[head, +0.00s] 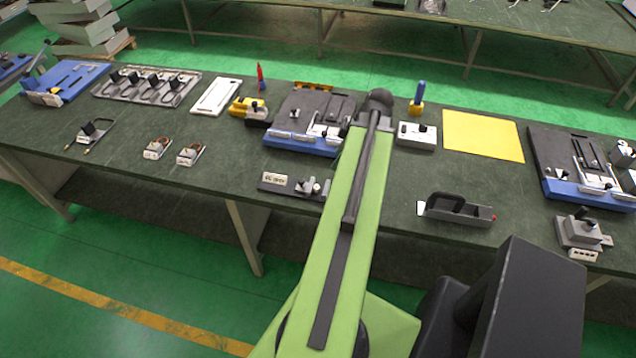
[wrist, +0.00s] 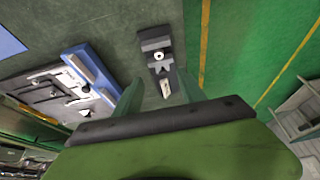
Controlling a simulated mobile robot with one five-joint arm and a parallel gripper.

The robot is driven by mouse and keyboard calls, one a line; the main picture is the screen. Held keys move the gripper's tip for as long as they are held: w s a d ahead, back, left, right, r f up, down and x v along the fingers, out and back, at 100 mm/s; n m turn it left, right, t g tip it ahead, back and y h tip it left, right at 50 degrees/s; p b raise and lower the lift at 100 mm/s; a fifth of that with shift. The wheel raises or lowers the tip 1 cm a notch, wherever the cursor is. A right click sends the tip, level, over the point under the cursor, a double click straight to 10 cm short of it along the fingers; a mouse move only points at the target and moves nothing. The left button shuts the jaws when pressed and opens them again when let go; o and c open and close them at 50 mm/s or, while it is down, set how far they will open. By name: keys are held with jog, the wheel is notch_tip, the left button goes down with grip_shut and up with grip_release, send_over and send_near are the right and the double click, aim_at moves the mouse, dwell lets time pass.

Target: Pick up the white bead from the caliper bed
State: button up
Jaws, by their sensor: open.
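In the wrist view, a narrow dark device with a stepped grey block, which looks like the caliper bed (wrist: 148,44), lies beyond my fingers. A small white ring-like bead (wrist: 159,56) with a dark centre sits on it. My gripper (wrist: 158,92) is open and empty, its two green fingers apart and the bed showing between and beyond them. In the head view, my green arm reaches over the bench and its end hides the gripper. A low dark device with a white label (head: 275,179) left of my arm may be the same bed; the bead is too small to tell there.
A blue-edged board (wrist: 88,62) with metal fittings lies left of the bed in the wrist view. The green bench (head: 350,250) also holds a yellow sheet (head: 482,136), a white box (head: 408,142) and a dark handled tool (head: 456,208). Bare bench lies around the handled tool.

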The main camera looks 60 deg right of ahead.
jog(key=b, duration=1.1)
send_near(318, 187)
jog(key=shift+w+a+f, duration=0.25)
jog(key=shift+a+f, duration=0.05)
jog(key=shift+f, duration=0.2)
jog(key=shift+w+a+f, duration=0.25)
jog(key=shift+a+f, duration=0.05)
jog(key=shift+f, duration=0.25)
jog(key=shift+w+f, duration=0.15)
jog(key=shift+f, duration=0.1)
jog(key=shift+r, duration=0.1)
jog(key=b+x, duration=0.5)
jog(key=shift+w+d, duration=0.1)
jog(key=shift+d, duration=0.05)
grip_shut()
